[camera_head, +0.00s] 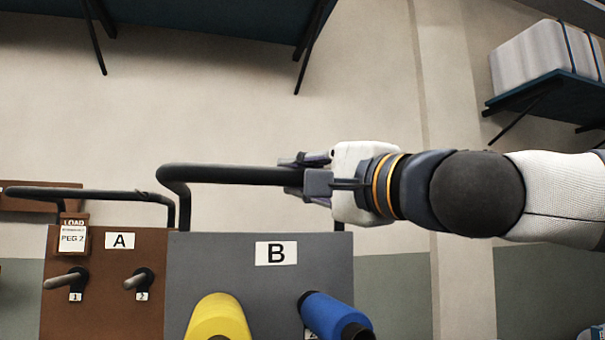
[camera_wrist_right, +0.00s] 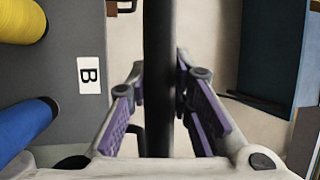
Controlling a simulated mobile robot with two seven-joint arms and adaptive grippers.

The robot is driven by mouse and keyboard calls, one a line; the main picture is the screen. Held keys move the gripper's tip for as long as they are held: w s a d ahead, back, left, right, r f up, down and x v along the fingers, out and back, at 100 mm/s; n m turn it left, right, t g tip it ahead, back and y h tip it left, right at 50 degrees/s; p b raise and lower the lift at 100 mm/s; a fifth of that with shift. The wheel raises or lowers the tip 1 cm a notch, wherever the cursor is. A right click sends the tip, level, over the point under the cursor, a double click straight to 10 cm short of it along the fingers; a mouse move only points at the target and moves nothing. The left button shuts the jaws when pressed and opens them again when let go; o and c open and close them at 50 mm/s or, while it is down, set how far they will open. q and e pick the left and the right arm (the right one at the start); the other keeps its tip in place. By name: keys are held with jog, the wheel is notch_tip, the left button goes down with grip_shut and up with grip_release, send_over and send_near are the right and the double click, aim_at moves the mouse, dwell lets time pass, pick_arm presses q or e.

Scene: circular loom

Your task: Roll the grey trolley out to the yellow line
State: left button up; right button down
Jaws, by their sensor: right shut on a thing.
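The grey trolley (camera_head: 197,263) bears a white label B and stands at the bottom middle of the head view. A yellow spool (camera_head: 218,318) and a blue spool (camera_head: 333,314) stick out from its face. Its black handle (camera_head: 225,174) runs along the top. My right gripper (camera_head: 292,175) is shut on the handle near its right end. The handle passes between the purple-padded fingers (camera_wrist_right: 160,105) in the right wrist view. The grey panel (camera_wrist_right: 75,25) also shows there. My left gripper is not in view. The yellow line is not in view.
A brown trolley (camera_head: 95,290) labelled A stands close at the left, with a LOAD PEG 2 sign (camera_head: 73,238), two bare pegs and its own black handle (camera_head: 100,195). A blue shelf (camera_head: 545,95) with a white wrapped bundle (camera_head: 541,58) is at the upper right.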

jog(key=c, duration=1.4)
grip_release()
jog(key=shift+d, duration=0.1)
jog(key=v, duration=1.2)
jog(key=shift+f, duration=0.1)
